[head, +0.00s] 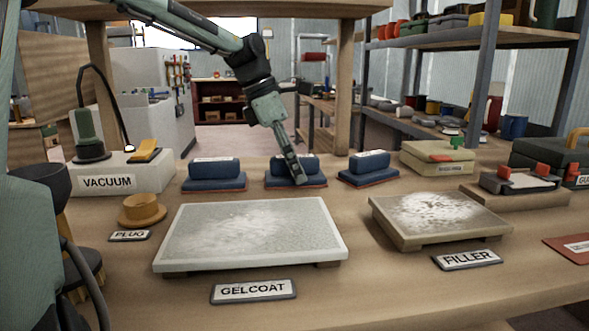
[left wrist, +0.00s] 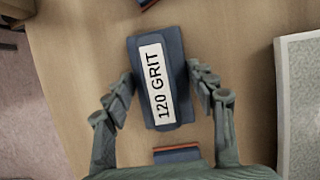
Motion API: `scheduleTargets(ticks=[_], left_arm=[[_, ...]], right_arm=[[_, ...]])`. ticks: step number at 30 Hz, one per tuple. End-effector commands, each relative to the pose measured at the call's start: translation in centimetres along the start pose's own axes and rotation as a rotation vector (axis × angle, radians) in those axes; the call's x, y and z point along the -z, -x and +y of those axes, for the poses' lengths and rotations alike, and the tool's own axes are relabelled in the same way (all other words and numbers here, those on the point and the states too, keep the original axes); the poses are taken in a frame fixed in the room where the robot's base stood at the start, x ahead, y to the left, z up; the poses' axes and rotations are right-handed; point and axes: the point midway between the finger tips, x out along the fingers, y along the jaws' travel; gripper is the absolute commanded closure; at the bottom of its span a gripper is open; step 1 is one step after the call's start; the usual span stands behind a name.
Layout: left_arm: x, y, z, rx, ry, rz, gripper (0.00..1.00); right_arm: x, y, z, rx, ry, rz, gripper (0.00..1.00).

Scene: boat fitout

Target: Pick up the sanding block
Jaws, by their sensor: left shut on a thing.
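Three blue sanding blocks with reddish undersides sit in a row at the back of the bench: a left block (head: 214,178), a middle block (head: 277,178) and a right block (head: 368,170). My left gripper (head: 298,181) is down at the middle block and partly covers it. In the left wrist view this block (left wrist: 146,56) shows a white label reading 120 GRIT. My left gripper's fingers (left wrist: 160,84) are shut on it from both sides. It appears to be at bench level. My right gripper is not in view.
A gelcoat panel (head: 250,236) and a filler panel (head: 440,218) lie in front of the blocks. A vacuum stand (head: 155,178) and a yellow plug (head: 142,210) are at left. A beige case (head: 437,158) stands at right. Narrow gaps separate the blocks.

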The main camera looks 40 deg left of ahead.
Motion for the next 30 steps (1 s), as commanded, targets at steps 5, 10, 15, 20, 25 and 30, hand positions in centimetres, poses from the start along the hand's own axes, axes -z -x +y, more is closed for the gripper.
scheduleTargets(ticks=[5,10,15,20,25,30], left_arm=[[-0.4,0.8,0.1,-0.002,0.0,-0.003,0.78],[-1.3,2.9,0.1,-0.003,-0.001,-0.004,0.78],[-1.2,5.2,-1.4,-0.002,-0.002,-0.006,0.78],[-0.3,7.2,-3.5,-0.003,-0.002,-0.005,0.78],[0.6,9.3,-5.8,-0.003,-0.002,-0.005,0.78],[1.4,11.4,-7.9,-0.003,-0.002,-0.004,0.78]], right_arm=[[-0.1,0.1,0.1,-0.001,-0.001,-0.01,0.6],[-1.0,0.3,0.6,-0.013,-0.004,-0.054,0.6],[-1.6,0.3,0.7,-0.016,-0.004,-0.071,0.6],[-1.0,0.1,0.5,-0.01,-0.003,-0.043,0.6],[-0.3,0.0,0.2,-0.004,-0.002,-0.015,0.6],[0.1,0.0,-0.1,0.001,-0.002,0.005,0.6]])
